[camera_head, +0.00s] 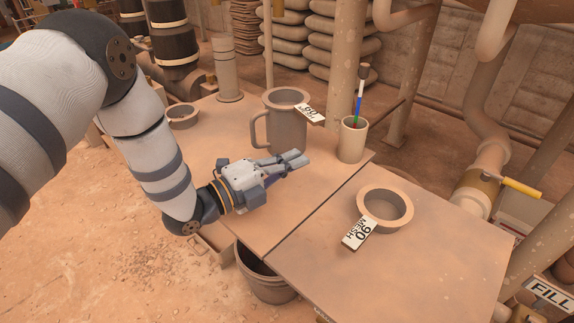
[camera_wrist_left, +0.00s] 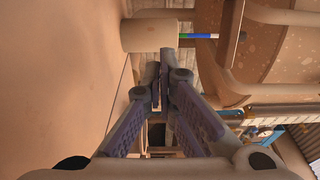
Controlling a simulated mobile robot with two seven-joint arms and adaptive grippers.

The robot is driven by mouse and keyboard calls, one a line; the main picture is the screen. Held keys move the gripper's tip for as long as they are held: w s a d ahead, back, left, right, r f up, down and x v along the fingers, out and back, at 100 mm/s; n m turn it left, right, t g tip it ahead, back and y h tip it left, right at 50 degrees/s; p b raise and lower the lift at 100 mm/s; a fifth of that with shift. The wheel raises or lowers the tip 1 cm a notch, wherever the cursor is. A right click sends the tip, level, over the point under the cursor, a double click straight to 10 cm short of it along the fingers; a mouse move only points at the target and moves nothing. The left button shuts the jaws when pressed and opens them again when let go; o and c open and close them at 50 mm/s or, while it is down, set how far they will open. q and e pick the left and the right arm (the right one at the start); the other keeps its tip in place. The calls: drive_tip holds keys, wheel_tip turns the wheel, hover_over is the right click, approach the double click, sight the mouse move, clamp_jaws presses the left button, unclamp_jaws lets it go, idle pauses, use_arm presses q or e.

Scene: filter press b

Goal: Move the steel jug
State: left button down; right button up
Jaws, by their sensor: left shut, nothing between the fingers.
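The steel jug (camera_head: 284,131) stands upright on the table (camera_head: 215,140), its handle on the left side. A small white numbered tag (camera_head: 309,113) shows at its rim. My left gripper (camera_head: 298,158) is shut and empty, just in front of the jug and low over the table, with its fingers pointing right. It appears apart from the jug. In the left wrist view the shut fingertips (camera_wrist_left: 164,58) show near the middle, and I cannot make out the jug there. My right gripper is not in view.
A cup (camera_head: 352,142) holding a coloured stick stands right of the jug; it also shows in the wrist view (camera_wrist_left: 148,36). A ring-shaped sieve (camera_head: 401,212) with a MESH tag sits on the front right panel. A bucket (camera_head: 262,282) stands below. Pipes rise behind.

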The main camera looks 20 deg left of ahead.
sight(293, 141)
use_arm(q)
drive_tip(key=b+x, duration=0.1)
drive_tip(key=x, duration=0.5)
drive_tip(key=shift+f, duration=0.15)
drive_tip(key=a, duration=0.1)
drive_tip(key=w+a+b, duration=0.1)
drive_tip(key=a, duration=0.1)
drive_tip(key=shift+w, duration=0.1)
drive_tip(key=shift+w+a, duration=0.1)
drive_tip(key=shift+a, duration=0.3)
drive_tip(key=shift+w+a+p, duration=0.2)
drive_tip(key=shift+a+p, duration=0.1)
drive_tip(key=shift+a, duration=0.65)
drive_tip(key=shift+d, duration=0.1)
